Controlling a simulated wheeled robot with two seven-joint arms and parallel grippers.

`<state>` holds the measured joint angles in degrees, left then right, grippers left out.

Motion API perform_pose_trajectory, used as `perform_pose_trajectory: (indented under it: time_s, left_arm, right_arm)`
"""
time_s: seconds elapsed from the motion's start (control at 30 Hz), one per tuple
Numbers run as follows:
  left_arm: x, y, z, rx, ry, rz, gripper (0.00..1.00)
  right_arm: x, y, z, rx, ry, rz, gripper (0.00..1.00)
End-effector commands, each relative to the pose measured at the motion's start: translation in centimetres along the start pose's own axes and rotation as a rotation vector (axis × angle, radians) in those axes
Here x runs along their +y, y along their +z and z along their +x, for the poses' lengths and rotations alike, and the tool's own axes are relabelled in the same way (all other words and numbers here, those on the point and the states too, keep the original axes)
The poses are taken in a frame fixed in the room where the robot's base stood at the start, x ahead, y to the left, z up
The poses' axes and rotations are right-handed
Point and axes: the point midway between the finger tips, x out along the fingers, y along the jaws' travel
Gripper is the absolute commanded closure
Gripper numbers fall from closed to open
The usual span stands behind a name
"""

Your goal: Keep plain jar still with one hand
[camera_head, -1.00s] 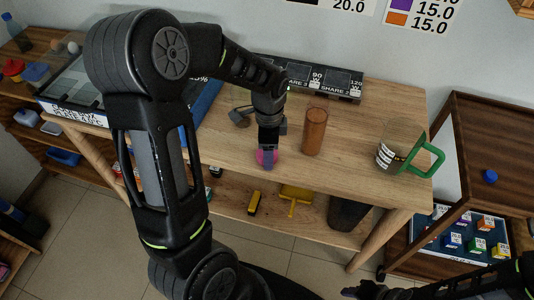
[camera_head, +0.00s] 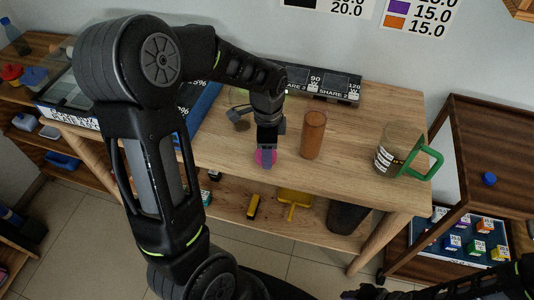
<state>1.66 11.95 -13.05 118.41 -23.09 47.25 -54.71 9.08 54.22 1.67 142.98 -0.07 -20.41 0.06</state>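My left gripper (camera_head: 267,150) points down at the front edge of the wooden table, over a small pink round thing (camera_head: 259,157). It hides much of this thing, and I cannot tell whether the fingers are open or shut on it. A clear vessel (camera_head: 238,97) shows partly behind my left wrist, with a dark round piece by it. A brown cylinder (camera_head: 313,136) stands upright to the right of the gripper, apart from it. A clear jar (camera_head: 391,157) with a label and a green handle stands farther right. I cannot tell which one is the plain jar. My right gripper (camera_head: 362,292) is low at the bottom edge, its fingers unclear.
A dark sign strip (camera_head: 325,84) runs along the table's back. A lower shelf (camera_head: 235,204) holds yellow things and a dark bin (camera_head: 346,215). A dark wood shelf unit (camera_head: 490,140) stands at the right. The table between cylinder and labelled jar is clear.

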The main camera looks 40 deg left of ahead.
Motion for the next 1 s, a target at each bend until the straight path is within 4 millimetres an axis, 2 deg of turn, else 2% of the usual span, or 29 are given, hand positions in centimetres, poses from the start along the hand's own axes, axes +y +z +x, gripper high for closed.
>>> perform_pose_trajectory:
  time_s: [0.3, 0.43, 0.6, 1.0]
  left_arm:
    - [-0.1, 0.0, -5.9, 0.003, -0.004, -0.001, 0.84]
    - [-0.1, 0.0, -7.7, 0.002, -0.003, -0.001, 0.84]
    - [0.0, 0.0, -8.5, 0.0, 0.0, 0.0, 0.84]
    - [0.0, 0.0, -8.5, 0.0, 0.0, 0.0, 0.84]
  right_arm:
    - [0.1, 0.0, 0.1, 0.0, 0.0, 0.0, 0.64]
    - [0.1, 0.0, 0.1, 0.0, 0.0, 0.0, 0.64]
    - [0.1, 0.0, 0.1, 0.0, 0.0, 0.0, 0.64]
    - [0.1, 0.0, 0.1, 0.0, 0.0, 0.0, 0.64]
